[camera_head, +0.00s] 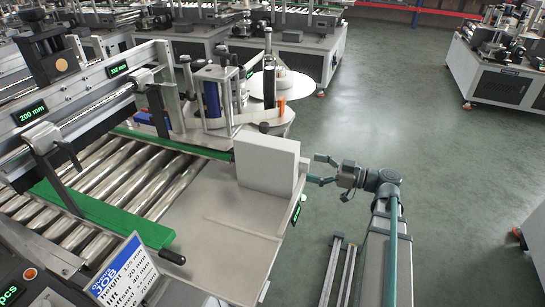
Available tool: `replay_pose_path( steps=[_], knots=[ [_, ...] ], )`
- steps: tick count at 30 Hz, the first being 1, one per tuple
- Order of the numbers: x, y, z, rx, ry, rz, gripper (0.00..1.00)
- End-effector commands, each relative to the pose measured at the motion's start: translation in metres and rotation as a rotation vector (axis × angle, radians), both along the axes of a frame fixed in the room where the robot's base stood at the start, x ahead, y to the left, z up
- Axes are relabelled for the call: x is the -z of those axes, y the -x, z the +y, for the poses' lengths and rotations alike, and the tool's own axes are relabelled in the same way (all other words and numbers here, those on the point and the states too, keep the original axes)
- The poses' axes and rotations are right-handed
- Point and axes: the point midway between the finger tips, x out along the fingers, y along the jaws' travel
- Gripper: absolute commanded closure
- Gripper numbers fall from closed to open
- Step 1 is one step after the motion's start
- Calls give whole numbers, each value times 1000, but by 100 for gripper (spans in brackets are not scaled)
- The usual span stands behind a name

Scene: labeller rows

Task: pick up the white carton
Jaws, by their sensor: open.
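The white carton (265,163) stands upright on the flat metal plate (225,215) at the end of the roller conveyor. It is close to the plate's right edge. My gripper (314,170) is just right of the carton, with its fingers pointing left toward it. The fingers are spread apart and nothing is between them. A small gap seems to separate the fingertips from the carton, but the exact distance is hard to tell.
Steel rollers (120,175) and a green guide rail (105,215) lie left of the plate. A labelling head with a white reel disc (283,87) stands behind the carton. A job sign (125,270) is at the front. The floor (400,120) behind my arm is clear.

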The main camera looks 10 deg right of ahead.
Motion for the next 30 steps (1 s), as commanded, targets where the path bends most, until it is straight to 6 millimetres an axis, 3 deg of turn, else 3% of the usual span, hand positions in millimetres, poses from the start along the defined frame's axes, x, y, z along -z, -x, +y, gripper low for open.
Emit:
replay_pose_path(
  steps=[12, 20, 30],
  knots=[
    [-2, -26, 43, -3, -1, 0, 8],
    [-3, -33, 54, -2, -1, 0, 8],
    [-5, -54, 89, -2, -1, 1, 8]
  ],
)
